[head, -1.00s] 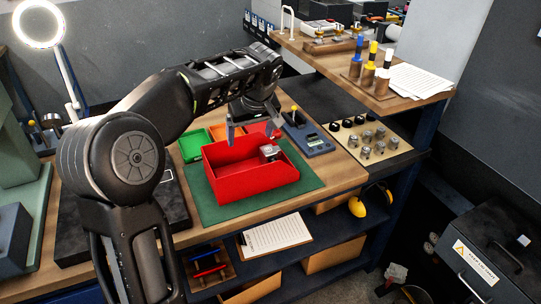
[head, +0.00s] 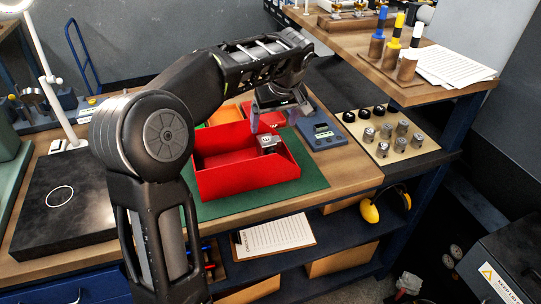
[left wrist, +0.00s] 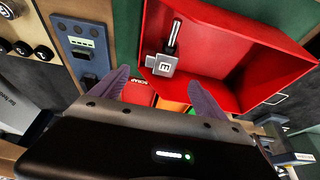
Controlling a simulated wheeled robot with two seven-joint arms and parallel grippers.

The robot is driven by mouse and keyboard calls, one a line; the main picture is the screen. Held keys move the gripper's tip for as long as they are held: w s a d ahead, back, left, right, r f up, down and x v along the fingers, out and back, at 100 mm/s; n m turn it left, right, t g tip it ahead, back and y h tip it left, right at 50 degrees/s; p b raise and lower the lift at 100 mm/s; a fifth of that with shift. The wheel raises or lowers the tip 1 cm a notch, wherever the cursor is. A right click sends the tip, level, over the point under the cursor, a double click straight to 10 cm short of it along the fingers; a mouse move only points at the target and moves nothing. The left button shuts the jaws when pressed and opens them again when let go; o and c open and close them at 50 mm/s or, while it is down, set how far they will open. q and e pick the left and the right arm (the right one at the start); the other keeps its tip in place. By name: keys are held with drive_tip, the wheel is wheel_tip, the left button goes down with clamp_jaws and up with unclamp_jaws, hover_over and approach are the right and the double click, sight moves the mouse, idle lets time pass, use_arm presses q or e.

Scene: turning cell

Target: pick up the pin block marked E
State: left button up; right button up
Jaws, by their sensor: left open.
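The pin block (head: 268,146) is a small grey metal block inside the open red bin (head: 234,182), near its right end. In the left wrist view the block (left wrist: 161,66) shows a dark letter on a light label, E-shaped but turned on its side, and a bright pin sticks out from it. My left gripper (head: 273,120) is open and empty above the back right part of the bin. In the left wrist view its fingers (left wrist: 157,84) are apart, and the block lies beyond them, not between them. My right gripper is not in view.
The bin stands on a green mat (head: 309,176). A blue instrument (head: 321,130) lies right of it, before a plate of metal parts (head: 388,137). An orange tray (head: 226,115) is behind. A black slab (head: 60,215) lies left. A raised wooden shelf (head: 365,52) stands at the back right.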

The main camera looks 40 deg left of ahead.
sight(270, 140)
use_arm(q)
drive_tip(key=shift+f+b, duration=0.5)
drive_tip(key=shift+f, duration=0.4)
drive_tip(key=shift+s, duration=0.1)
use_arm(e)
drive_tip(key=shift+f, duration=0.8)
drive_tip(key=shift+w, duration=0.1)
use_arm(q)
drive_tip(key=shift+p+x, duration=0.3)
drive_tip(key=shift+x, duration=0.95)
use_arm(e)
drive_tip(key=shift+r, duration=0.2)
